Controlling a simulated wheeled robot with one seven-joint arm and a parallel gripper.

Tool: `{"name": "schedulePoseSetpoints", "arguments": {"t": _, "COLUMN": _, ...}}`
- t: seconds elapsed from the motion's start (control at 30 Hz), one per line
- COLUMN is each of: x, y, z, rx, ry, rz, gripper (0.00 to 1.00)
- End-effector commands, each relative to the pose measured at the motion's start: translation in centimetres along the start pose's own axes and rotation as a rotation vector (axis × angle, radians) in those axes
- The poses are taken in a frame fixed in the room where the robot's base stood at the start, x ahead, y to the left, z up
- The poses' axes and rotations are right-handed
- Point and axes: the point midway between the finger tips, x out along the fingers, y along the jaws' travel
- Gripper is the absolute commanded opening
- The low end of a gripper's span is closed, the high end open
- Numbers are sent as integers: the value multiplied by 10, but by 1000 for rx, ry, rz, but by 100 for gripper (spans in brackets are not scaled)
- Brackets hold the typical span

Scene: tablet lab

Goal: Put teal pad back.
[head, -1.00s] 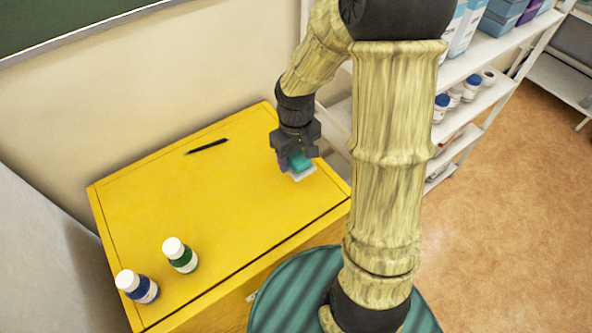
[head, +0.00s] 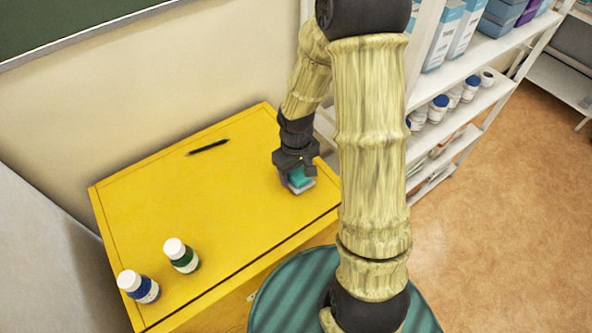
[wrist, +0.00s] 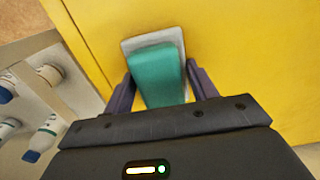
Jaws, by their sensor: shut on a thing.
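The teal pad (head: 299,176) is a small block between the fingers of my gripper (head: 296,174), over the right end of the yellow cabinet top (head: 200,215). In the wrist view, my gripper (wrist: 160,88) is shut on the teal pad (wrist: 157,70), a finger on each side. A pale grey plate (head: 304,187) lies under the pad; its rim also shows beyond the pad in the wrist view (wrist: 150,39). I cannot tell whether the pad touches the plate.
A black pen (head: 208,147) lies at the back of the top. A blue-labelled bottle (head: 139,287) and a green-labelled bottle (head: 181,255) stand at the front left. White shelves (head: 455,110) with bottles and boxes stand at the right. The middle of the top is clear.

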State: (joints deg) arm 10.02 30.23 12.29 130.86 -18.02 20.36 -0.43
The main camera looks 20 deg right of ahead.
Motion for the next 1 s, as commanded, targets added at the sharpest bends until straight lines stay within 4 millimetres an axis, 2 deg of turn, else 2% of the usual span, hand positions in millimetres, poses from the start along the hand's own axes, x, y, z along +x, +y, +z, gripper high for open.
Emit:
{"name": "schedulePoseSetpoints", "arguments": {"t": 0.27, "x": 5, "y": 0, "z": 0, "rx": 1, "ry": 0, "rz": 0, "gripper": 33}}
{"name": "schedulePoseSetpoints", "arguments": {"t": 0.3, "x": 6, "y": 0, "z": 0, "rx": 1, "ry": 0, "rz": 0, "gripper": 59}}
{"name": "schedulePoseSetpoints", "arguments": {"t": 0.4, "x": 5, "y": 0, "z": 0, "rx": 1, "ry": -1, "rz": -1, "gripper": 79}}
{"name": "schedulePoseSetpoints", "arguments": {"t": 1.0, "x": 3, "y": -5, "z": 2, "rx": -6, "ry": -8, "rz": -7, "gripper": 79}}
